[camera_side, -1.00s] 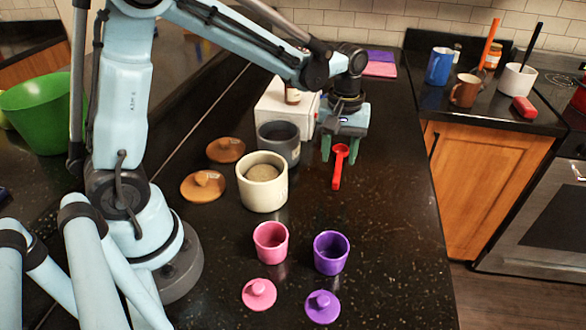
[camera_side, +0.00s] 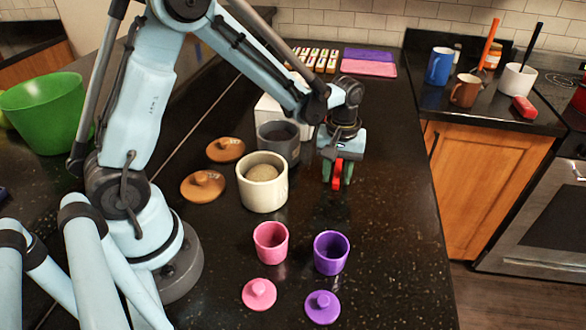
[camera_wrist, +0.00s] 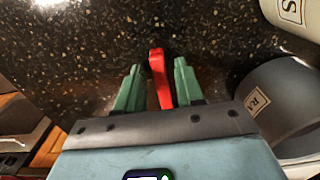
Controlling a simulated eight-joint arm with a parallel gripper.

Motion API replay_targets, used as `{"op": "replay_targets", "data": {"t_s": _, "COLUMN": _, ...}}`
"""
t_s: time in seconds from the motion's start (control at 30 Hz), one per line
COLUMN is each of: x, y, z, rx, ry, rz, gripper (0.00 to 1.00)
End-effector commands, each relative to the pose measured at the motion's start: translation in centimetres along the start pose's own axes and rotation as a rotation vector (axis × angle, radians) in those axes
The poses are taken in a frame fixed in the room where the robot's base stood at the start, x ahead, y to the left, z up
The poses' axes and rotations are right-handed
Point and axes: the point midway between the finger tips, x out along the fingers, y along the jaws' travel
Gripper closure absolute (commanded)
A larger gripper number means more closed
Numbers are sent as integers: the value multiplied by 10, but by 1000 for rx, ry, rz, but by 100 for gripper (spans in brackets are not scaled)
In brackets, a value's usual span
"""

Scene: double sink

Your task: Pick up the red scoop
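The red scoop (camera_side: 338,172) lies on the dark counter, its handle end pointing toward the front. In the side view my gripper (camera_side: 338,181) is low over it, pointing down, and hides its bowl. In the wrist view the red scoop (camera_wrist: 160,77) runs between the two green fingers of my gripper (camera_wrist: 158,65). The fingers are open, with a small gap on each side of the scoop. The bowl is hidden under the gripper body there too.
A cream canister (camera_side: 262,195) and a grey canister (camera_side: 285,148) stand close to the left. Pink (camera_side: 270,245) and purple (camera_side: 331,255) cups stand in front with their lids. The counter to the right is clear.

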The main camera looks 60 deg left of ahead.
Motion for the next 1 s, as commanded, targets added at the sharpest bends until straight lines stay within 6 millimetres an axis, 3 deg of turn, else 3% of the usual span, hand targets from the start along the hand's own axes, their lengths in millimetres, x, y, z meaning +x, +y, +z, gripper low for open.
{"op": "replay_targets", "data": {"t_s": 0.03, "x": 0, "y": 0, "z": 0, "rx": 0, "ry": 0, "rz": 0, "gripper": 72}}
{"op": "replay_targets", "data": {"t_s": 0.23, "x": 0, "y": 0, "z": 0, "rx": 0, "ry": 0, "rz": 0, "gripper": 100}}
{"op": "replay_targets", "data": {"t_s": 0.67, "x": -5, "y": 0, "z": 0, "rx": 0, "ry": 0, "rz": 0, "gripper": 100}}
{"op": "replay_targets", "data": {"t_s": 0.97, "x": -41, "y": 0, "z": 0, "rx": 0, "ry": 0, "rz": 0, "gripper": 100}}
{"op": "replay_targets", "data": {"t_s": 1.0, "x": -46, "y": 2, "z": 7, "rx": 4, "ry": 0, "rz": 0, "gripper": 100}}
